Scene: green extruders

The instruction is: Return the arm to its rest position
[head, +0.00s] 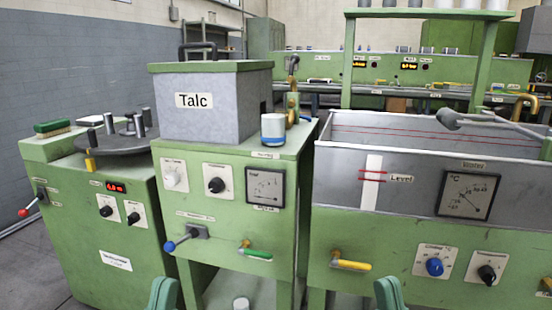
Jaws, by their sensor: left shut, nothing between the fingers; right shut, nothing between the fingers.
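My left gripper (163,293) shows as a small teal shape at the bottom edge, in front of the Talc machine. It is shut and empty. My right gripper (391,293) shows as a similar teal shape at the bottom edge, in front of the water-bath machine. It is also shut and empty. The two are well apart, and neither appears to touch anything. The rest of both arms is cut off by the bottom of the picture.
A green machine with a grey Talc box (235,101) stands at centre. A white-and-blue cup (273,129) sits on its top. A turntable machine (100,250) with a red-knobbed lever stands at left. A grey tank (335,173) with dials is at right. Floor shows at far left.

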